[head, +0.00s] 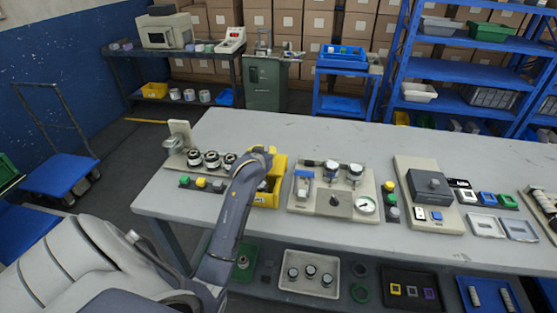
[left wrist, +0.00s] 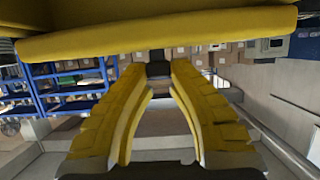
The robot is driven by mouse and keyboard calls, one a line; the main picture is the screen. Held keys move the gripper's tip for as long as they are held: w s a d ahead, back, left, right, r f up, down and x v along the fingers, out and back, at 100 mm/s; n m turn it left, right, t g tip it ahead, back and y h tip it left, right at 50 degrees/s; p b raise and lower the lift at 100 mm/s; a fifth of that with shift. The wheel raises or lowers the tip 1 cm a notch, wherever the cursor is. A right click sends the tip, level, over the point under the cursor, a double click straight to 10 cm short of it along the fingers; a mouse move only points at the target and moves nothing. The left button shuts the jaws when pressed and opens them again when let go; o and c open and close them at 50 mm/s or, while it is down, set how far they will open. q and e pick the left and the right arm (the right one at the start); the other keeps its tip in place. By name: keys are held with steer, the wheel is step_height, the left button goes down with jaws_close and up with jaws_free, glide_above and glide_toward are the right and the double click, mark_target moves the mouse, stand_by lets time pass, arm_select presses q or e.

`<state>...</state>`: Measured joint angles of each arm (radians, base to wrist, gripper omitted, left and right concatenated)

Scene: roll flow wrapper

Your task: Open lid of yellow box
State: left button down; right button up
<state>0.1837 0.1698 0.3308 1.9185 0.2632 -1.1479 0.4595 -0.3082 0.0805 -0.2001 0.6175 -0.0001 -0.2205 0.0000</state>
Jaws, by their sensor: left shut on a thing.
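The yellow box (head: 269,198) stands on the grey table, partly hidden by my left arm. Its inside shows dark beside the arm. A yellow panel, which looks like its raised lid (head: 280,165), stands at its back right. My left gripper (left wrist: 158,70) is at the box; its fingertips are mostly hidden in the head view. In the left wrist view its yellow fingers converge, and a broad yellow edge (left wrist: 160,36) crosses the top. The gripper is shut on what appears to be the lid; the contact itself is not clear. My right gripper is not in view.
Left of the box are several dark-topped rollers (head: 212,159) and a button strip (head: 201,184). Right of it stands a panel with knobs and a gauge (head: 332,198). The table behind the box is clear. Trays (head: 322,276) lie on the shelf below.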

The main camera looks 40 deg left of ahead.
arm_select(q)
steer(key=shift+w+a+f, duration=0.25)
steer(key=shift+w+a, duration=0.05)
steer(key=shift+w, duration=0.2)
steer(key=shift+d+f, duration=0.1)
steer(key=shift+f, duration=0.15)
steer(key=c, duration=1.6)
jaws_free()
steer(key=shift+w+f, duration=0.1)
steer(key=shift+f, duration=0.1)
steer(key=o, duration=0.4)
steer(key=shift+r, duration=0.25)
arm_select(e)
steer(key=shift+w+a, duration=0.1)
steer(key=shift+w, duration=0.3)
arm_select(q)
steer(key=shift+r, duration=0.25)
step_height(320, 180, up, 10)
steer(key=shift+f, duration=0.25)
